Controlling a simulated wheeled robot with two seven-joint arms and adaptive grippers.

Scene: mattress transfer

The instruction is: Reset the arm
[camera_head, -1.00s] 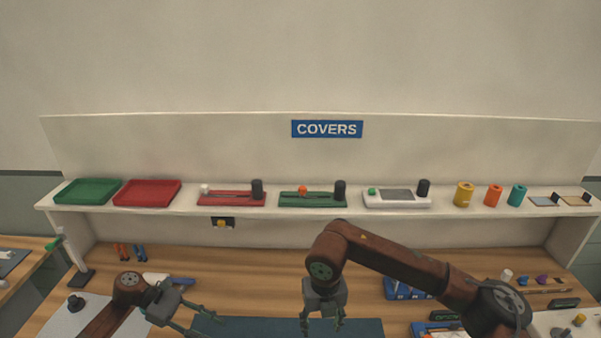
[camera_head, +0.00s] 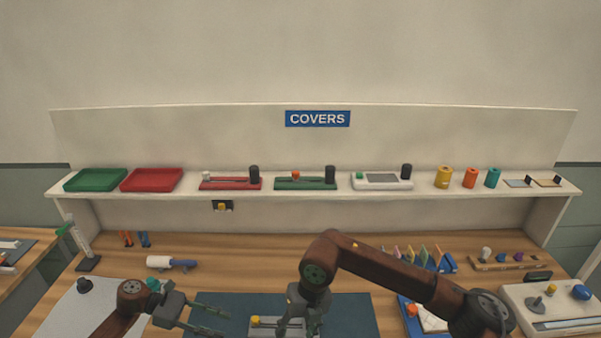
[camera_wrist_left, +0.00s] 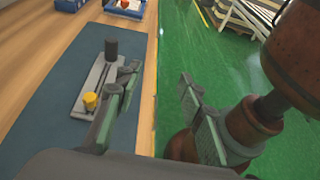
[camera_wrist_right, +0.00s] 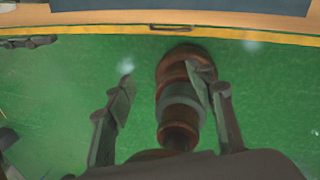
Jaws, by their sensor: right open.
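My left gripper (camera_head: 218,320) is open and empty at the lower left of the head view, above the near part of the workbench. Its two fingers (camera_wrist_left: 158,98) are spread in the left wrist view, with nothing between them. My right arm comes in from the right and bends down at its elbow. My right gripper (camera_head: 297,325) hangs in front of a grey device (camera_head: 262,325) and partly hides it. In the right wrist view its fingers (camera_wrist_right: 165,90) are apart and empty, over green floor.
The grey device, with a yellow knob and a black cylinder, lies on a dark blue mat (camera_wrist_left: 55,100). A shelf (camera_head: 330,190) behind holds green and red trays and several devices. A white and blue tool (camera_head: 170,263) lies at left. A white control box (camera_head: 550,305) stands at right.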

